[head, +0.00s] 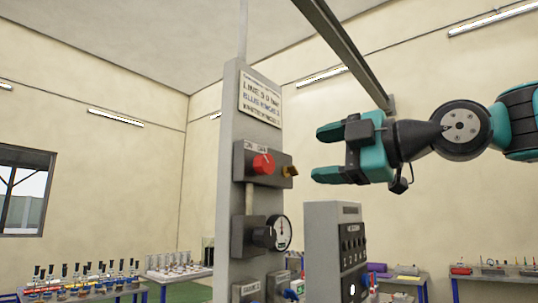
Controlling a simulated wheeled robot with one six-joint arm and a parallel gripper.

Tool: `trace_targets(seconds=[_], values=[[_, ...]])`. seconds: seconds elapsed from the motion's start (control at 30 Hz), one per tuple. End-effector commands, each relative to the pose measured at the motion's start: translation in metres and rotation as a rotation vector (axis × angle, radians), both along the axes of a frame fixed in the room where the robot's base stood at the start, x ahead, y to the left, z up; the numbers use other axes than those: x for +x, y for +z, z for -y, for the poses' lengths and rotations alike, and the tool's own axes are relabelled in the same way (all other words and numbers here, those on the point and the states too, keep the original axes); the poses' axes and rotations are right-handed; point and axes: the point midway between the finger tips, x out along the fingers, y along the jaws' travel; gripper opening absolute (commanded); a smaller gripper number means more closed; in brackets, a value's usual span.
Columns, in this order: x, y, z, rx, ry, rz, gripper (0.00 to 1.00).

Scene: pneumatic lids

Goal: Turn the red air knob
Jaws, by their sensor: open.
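The red air knob (263,164) sits on a dark grey box (248,170) on the front of a tall grey post (230,120).
Below the knob are a black knob (264,237) and a round gauge (283,232). A grey control cabinet (322,250) stands right of the post, below my gripper. Tables with bottles (85,288) and trays line the back. A sign (260,100) hangs above.

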Motion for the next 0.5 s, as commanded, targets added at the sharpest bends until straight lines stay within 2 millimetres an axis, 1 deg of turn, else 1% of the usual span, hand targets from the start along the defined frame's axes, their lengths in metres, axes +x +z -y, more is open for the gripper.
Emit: trace_targets(seconds=[0.03, 0.3, 0.4, 0.5], values=[[0.006, 0.005, -0.012, -0.001, 0.008, -0.005, 0.68], [0.045, 0.004, -0.06, -0.002, 0.004, -0.007, 0.68], [0.056, 0.004, -0.074, -0.001, 0.003, -0.005, 0.68], [0.065, 0.003, -0.085, -0.002, 0.001, -0.004, 0.68]])
